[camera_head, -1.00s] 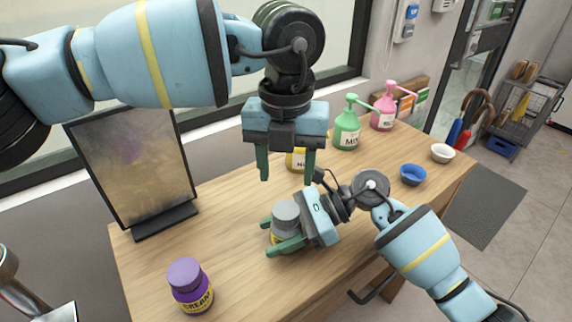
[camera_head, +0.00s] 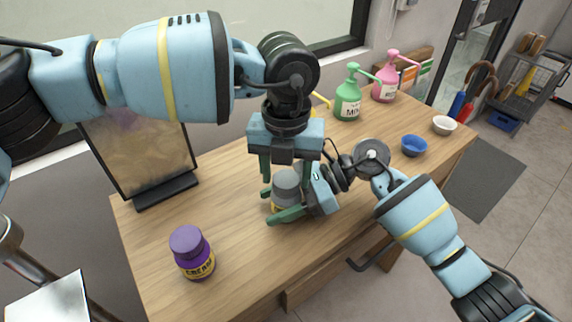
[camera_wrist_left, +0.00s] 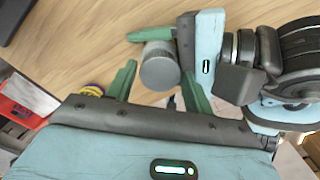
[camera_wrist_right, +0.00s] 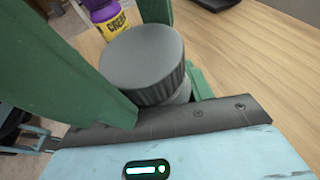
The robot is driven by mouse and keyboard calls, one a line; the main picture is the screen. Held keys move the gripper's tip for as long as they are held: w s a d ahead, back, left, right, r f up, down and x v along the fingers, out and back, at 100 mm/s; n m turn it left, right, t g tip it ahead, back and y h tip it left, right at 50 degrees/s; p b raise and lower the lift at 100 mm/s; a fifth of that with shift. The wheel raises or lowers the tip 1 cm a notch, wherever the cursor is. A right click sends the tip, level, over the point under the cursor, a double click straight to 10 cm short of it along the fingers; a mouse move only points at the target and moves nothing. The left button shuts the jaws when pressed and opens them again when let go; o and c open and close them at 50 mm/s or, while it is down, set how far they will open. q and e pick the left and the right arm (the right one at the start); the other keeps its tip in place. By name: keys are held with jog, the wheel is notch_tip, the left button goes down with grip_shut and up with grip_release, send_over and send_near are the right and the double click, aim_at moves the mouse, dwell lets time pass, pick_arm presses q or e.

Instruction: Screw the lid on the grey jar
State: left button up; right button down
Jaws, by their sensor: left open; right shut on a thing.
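The grey jar (camera_head: 277,206), with a yellow label, stands on the wooden counter. Its ribbed grey lid (camera_head: 286,181) sits on top; it also shows in the right wrist view (camera_wrist_right: 143,62) and the left wrist view (camera_wrist_left: 158,68). I cannot tell how tightly it is seated. My right gripper (camera_head: 272,205) is shut around the jar's body from the right, below the lid, and hides much of the body. My left gripper (camera_head: 288,172) points down, open, just above the lid, with its fingers at either side of it and no clear grip.
A purple cream jar (camera_head: 192,252) stands at the front left and a framed board (camera_head: 145,160) behind it.

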pick_arm(q)
jog(key=c, duration=0.8)
jog(key=m, duration=0.9)
jog(key=shift+m, duration=0.4)
jog(key=m, duration=0.4)
jog(key=shift+f+m, duration=0.1)
jog(key=shift+m, duration=0.2)
jog(key=m, duration=0.5)
jog(key=o, duration=1.1)
jog(key=shift+c, duration=0.2)
